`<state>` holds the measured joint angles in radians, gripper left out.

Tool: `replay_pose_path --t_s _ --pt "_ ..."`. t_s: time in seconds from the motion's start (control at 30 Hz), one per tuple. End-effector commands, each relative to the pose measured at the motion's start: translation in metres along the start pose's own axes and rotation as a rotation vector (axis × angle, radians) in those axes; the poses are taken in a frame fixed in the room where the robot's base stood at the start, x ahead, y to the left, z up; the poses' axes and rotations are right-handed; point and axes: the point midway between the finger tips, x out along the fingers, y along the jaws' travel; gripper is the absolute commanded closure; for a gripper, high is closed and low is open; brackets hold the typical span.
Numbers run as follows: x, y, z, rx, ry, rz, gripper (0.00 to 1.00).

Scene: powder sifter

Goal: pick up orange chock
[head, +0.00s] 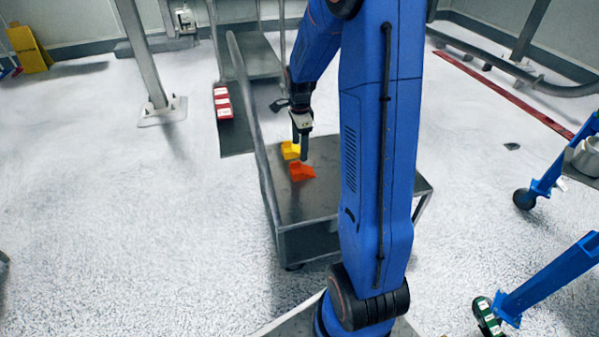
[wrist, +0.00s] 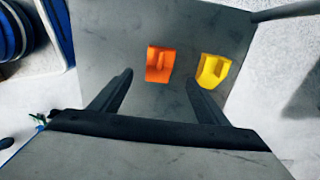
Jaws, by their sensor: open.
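The orange chock (head: 301,171) lies on a grey metal cart top (head: 318,203). It also shows in the wrist view (wrist: 160,64), ahead of my gripper and roughly in line with the space between the fingers. My gripper (head: 302,150) hangs above the cart, pointing down, close to the chocks in the head view. In the wrist view my gripper (wrist: 158,88) has its two dark fingers spread apart with nothing between them. The gap between the fingertips and the orange chock cannot be judged exactly.
A yellow chock (wrist: 213,70) lies right beside the orange one in the wrist view, a small gap between them; it also shows in the head view (head: 289,150). A raised rail (head: 262,150) runs along the cart's left side. A red box (head: 222,103) stands further back.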

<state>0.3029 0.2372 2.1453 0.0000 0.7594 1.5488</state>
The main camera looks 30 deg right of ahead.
Motion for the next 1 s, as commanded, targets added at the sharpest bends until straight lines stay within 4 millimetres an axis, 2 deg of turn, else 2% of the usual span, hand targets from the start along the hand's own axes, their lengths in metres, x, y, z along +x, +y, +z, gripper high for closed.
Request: replay_pose_path --t_s 0.03,0.2,0.47,0.8,1.0 --pt "0.010 0.001 0.000 0.000 0.000 0.003 0.31" --pt "0.034 0.000 0.000 -0.001 0.000 0.002 0.31" --pt "0.049 0.000 0.000 -0.001 0.000 0.001 0.31" --pt "0.090 0.001 0.001 -0.001 0.000 0.001 0.31" --pt "0.096 0.001 0.001 -0.001 0.000 -0.001 0.31"
